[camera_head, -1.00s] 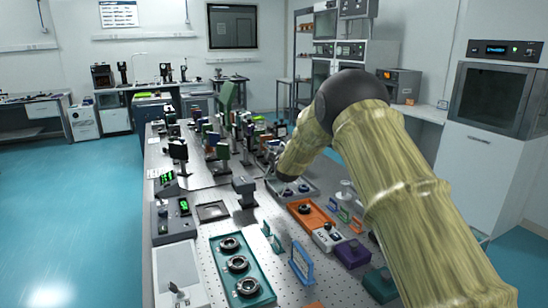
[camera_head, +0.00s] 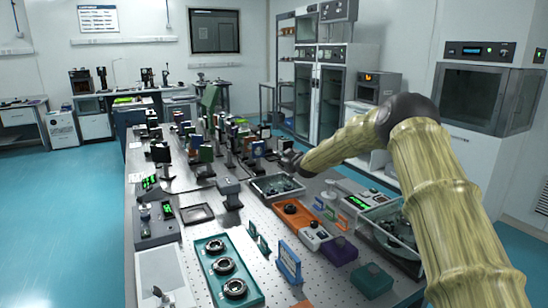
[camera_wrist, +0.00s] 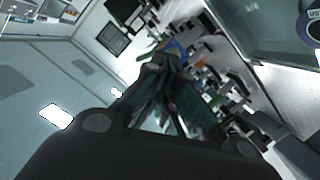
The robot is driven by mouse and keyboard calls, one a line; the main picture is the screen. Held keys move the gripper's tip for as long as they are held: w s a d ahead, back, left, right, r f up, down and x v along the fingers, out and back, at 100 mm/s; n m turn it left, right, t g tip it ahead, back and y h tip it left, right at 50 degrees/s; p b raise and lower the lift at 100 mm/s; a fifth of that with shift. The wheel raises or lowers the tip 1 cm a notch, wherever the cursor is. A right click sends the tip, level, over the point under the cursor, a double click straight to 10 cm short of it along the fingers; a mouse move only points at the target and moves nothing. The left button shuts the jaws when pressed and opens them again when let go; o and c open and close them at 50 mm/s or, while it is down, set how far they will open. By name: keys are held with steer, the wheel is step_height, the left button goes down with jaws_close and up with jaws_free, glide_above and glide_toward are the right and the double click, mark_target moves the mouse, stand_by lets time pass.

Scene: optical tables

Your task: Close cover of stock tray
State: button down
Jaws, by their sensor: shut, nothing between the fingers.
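A grey tray (camera_head: 284,199) with dark parts in it stands beyond the orange tray in the head view. A clear-walled box (camera_head: 386,248) with parts inside stands at the table's right edge, partly behind my arm. I cannot tell for certain which is the stock tray, nor make out its cover. My gripper (camera_head: 288,160) is small in the head view, just beyond and above the grey tray, apart from it as far as I can see. In the tilted wrist view my gripper (camera_wrist: 152,70) is shut and empty, with nothing at its tips.
An orange tray (camera_head: 303,221), a purple box (camera_head: 339,251), a green box (camera_head: 371,280) and a blue frame (camera_head: 288,262) stand nearer. A teal tray (camera_head: 247,268) holds round mounts. Many optics posts crowd the far left of the table.

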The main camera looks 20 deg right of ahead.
mark_target(294, 182)
steer(key=d+f+m, duration=0.1)
steer(key=d+f+m+y+b, duration=0.1)
steer(key=f, duration=0.1)
steer(key=d+f+m+b, duration=0.1)
steer(key=d+f, duration=0.1)
steer(key=shift+w+d+f, duration=0.1)
steer(key=shift+w+f, duration=0.1)
steer(key=shift+f, duration=0.05)
steer(key=shift+d+f+m+b, duration=0.1)
steer(key=shift+f+m+b, duration=0.2)
steer(key=shift+b, duration=0.1)
steer(key=shift+d+f+b, duration=0.35)
steer(key=shift+f+b, duration=0.1)
steer(key=shift+f, duration=0.4)
step_height(294, 182, up, 4)
steer(key=shift+w+f+p, duration=0.1)
steer(key=shift+f+p, duration=0.1)
steer(key=shift+p, duration=0.65)
steer(key=shift+s+r, duration=0.2)
steer(key=shift+r, duration=0.1)
steer(key=b+v, duration=0.1)
steer(key=v, duration=0.8)
steer(key=shift+s+d+r, duration=0.2)
steer(key=shift+s+d, duration=0.05)
